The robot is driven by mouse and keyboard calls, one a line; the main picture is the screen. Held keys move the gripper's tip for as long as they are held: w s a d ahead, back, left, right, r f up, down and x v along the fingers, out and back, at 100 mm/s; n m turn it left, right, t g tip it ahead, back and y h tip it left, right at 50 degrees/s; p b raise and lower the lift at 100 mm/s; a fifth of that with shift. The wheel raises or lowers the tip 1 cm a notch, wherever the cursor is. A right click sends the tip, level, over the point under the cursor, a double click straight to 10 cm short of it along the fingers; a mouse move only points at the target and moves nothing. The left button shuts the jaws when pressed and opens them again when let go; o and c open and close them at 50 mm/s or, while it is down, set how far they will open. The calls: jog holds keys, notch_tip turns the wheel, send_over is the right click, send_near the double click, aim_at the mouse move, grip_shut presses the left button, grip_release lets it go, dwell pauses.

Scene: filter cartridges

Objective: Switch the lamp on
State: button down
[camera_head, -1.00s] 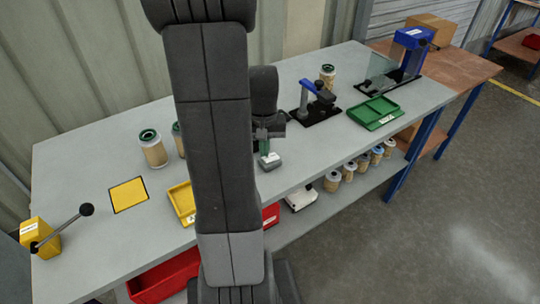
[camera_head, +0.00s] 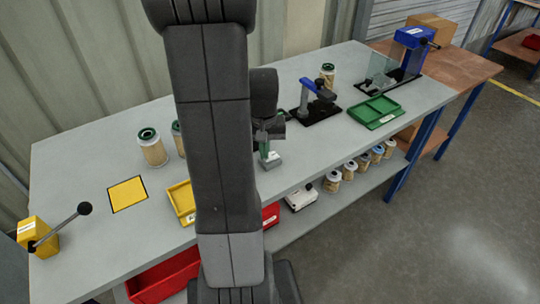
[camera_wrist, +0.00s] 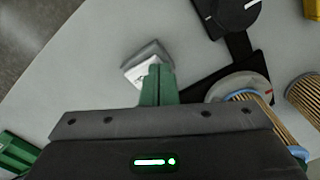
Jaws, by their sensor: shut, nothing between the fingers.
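My gripper (camera_head: 265,150) is at the bench's near side, mostly behind my arm in the head view. In the wrist view its green fingers (camera_wrist: 158,84) are together with nothing between them. A small grey box with a white top (camera_head: 271,160) is at the fingertips; it also shows in the wrist view (camera_wrist: 146,62), just beyond them. I cannot tell whether the fingers touch it. It may be the lamp's switch; its markings are too small to read. I cannot pick out a lit lamp in either view.
A blue stand on a black base (camera_head: 308,92), a green tray (camera_head: 377,112) and a blue press with a clear panel (camera_head: 382,70) are to the right. Cartridges (camera_head: 152,150), a yellow tray (camera_head: 181,200) and a yellow lever box (camera_head: 37,236) are left.

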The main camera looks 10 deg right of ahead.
jog(key=shift+f, duration=0.3)
jog(key=shift+r, duration=0.1)
jog(key=shift+r+p, duration=2.75)
jog(key=shift+r, duration=0.75)
jog(key=shift+f, duration=0.2)
notch_tip(320, 180, down, 7)
jog(key=b, duration=0.6)
jog(key=shift+r, duration=0.3)
jog(key=shift+p, duration=0.3)
